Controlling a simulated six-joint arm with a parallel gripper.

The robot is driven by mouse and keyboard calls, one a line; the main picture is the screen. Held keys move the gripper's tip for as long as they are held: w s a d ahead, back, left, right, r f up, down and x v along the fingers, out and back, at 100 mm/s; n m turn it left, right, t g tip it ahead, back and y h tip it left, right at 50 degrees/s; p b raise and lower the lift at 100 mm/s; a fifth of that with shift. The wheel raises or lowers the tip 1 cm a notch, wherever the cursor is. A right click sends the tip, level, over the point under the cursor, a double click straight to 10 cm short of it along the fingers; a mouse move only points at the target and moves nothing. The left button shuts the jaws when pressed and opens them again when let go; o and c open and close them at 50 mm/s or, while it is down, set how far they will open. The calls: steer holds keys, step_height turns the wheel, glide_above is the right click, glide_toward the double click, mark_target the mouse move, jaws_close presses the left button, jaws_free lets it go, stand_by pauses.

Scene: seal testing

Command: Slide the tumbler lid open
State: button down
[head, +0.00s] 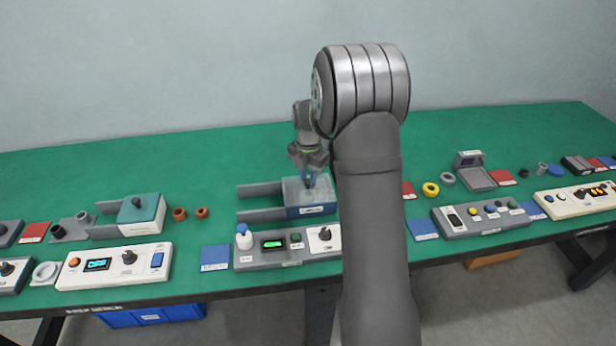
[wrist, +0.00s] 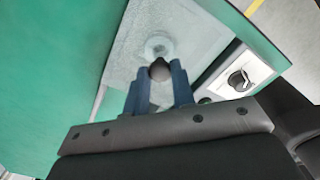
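The tumbler (head: 312,211) is a blue-sided box with a label on its front, near the middle of the bench. Its pale grey, slightly see-through lid (head: 296,188) covers the top, and also fills the middle of the wrist view (wrist: 140,40). A small dark round knob (wrist: 159,70) stands on the lid. My gripper (head: 309,180) points down over the lid. In the wrist view its two blue fingers (wrist: 159,77) lie on either side of the knob, very close to it. I cannot tell whether they touch it. My arm hides the tumbler's right end in the head view.
Two grey rails (head: 262,189) run left from the tumbler over clear green bench (head: 210,160). A similar box with a teal lid (head: 139,207) stands left.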

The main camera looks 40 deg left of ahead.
steer(key=s+a, duration=0.9)
steer(key=shift+s+a, duration=0.3)
steer(key=c, duration=1.2)
jaws_free()
step_height(320, 180, up, 17)
steer(key=shift+r, duration=0.2)
